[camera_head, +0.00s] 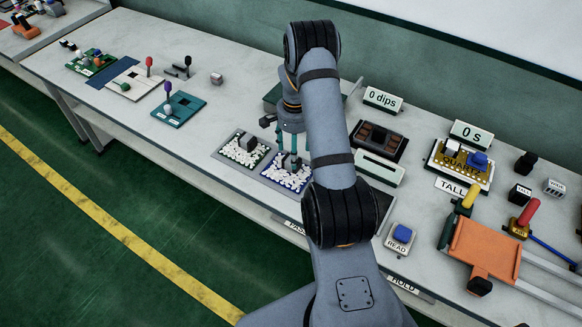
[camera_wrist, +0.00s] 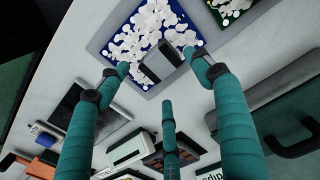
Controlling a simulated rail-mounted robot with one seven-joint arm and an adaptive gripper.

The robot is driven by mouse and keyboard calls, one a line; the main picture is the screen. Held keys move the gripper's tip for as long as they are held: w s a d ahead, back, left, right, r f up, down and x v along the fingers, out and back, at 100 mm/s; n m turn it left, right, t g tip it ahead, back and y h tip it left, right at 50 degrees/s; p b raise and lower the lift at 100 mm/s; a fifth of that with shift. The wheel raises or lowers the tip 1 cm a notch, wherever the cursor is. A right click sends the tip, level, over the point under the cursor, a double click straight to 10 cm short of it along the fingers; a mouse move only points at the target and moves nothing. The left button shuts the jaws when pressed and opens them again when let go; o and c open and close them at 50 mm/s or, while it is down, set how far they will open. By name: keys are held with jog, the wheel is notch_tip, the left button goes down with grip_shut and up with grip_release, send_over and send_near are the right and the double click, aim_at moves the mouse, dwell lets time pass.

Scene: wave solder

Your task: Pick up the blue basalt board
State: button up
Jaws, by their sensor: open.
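A blue board (camera_head: 276,174) covered in white blobs, with a dark upright block on it, lies on a grey mat at the bench's front edge. I see no name on it. It also shows at the top of the wrist view (camera_wrist: 145,18), with its grey block (camera_wrist: 162,66) between my fingers. My gripper (camera_head: 290,143) has teal fingers and is open over the back part of this board. In the wrist view my gripper (camera_wrist: 158,66) has its fingertips spread around the block, two beside it and one behind. I cannot tell whether they touch it. My arm hides the board's right side.
A similar green board (camera_head: 243,149) lies close to its left. A teal board (camera_head: 178,109) and other boards stand farther left. A dark tray (camera_head: 378,139), a "0 dips" sign (camera_head: 383,99) and a yellow QUARTZ board (camera_head: 460,165) are to the right.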

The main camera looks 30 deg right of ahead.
aim_at(288, 168)
jog(key=shift+w+a+f, duration=0.1)
jog(key=shift+w+a, duration=0.05)
jog(key=shift+w, duration=0.05)
jog(key=f+p, duration=0.1)
jog(key=f, duration=0.1)
jog(key=f+p, duration=0.1)
jog(key=f, duration=0.1)
jog(key=shift+s+a+p, duration=0.2)
jog(key=shift+s+p, duration=0.1)
jog(key=shift+w+f, duration=0.15)
jog(key=shift+f, duration=0.3)
jog(key=shift+c, duration=1.2)
jog(key=c, duration=1.4)
